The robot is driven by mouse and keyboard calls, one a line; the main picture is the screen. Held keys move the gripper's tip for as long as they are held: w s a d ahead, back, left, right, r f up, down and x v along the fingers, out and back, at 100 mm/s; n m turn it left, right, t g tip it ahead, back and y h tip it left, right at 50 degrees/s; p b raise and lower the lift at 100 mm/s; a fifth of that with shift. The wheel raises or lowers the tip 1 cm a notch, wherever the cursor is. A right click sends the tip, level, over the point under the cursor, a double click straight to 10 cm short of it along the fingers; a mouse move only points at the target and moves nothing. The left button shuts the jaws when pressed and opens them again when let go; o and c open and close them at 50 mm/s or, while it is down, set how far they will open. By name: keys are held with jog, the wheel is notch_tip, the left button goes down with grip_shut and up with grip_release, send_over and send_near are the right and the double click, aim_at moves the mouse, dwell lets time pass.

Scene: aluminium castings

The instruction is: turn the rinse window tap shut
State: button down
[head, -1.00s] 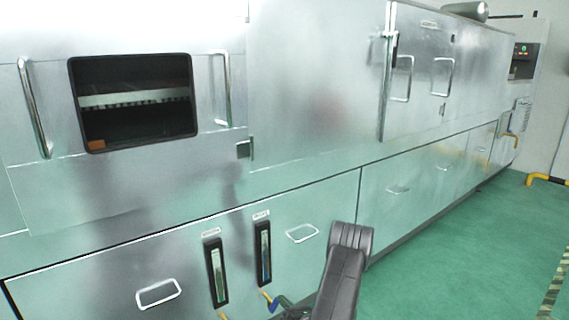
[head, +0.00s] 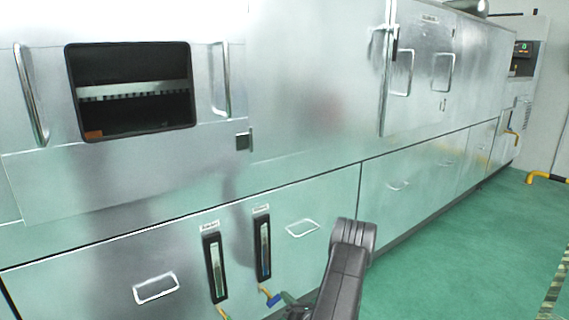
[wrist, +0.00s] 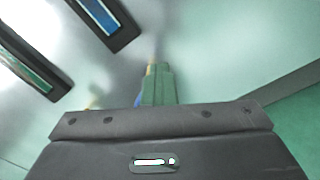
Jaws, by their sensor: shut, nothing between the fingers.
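Two upright sight windows in black frames, a left one (head: 215,268) and a right one (head: 262,247), sit on the lower panel of the metal machine. Their small labels are too blurred to read. Under the right window a short yellowish pipe carries a tap with a blue handle (head: 271,300). My gripper (head: 286,298) is shut and empty, just right of the blue handle, close to it or touching; I cannot tell which. In the wrist view my gripper's greenish fingers (wrist: 157,72) point at the panel. A bit of blue (wrist: 140,98) shows at their left, mostly hidden.
Another yellowish pipe (head: 223,312) comes out under the left window. White-framed recessed handles (head: 156,288) (head: 302,228) sit on the lower panels. The green floor (head: 450,240) at right is clear. A yellow pipe (head: 545,177) stands at the far wall.

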jog(key=shift+s+f, duration=0.1)
dwell(0.3)
jog(key=shift+d+r+v, duration=0.15)
jog(key=shift+v, duration=1.35)
jog(key=shift+d+r+v, duration=0.1)
jog(key=shift+r+v, duration=0.05)
jog(key=shift+v, duration=1.3)
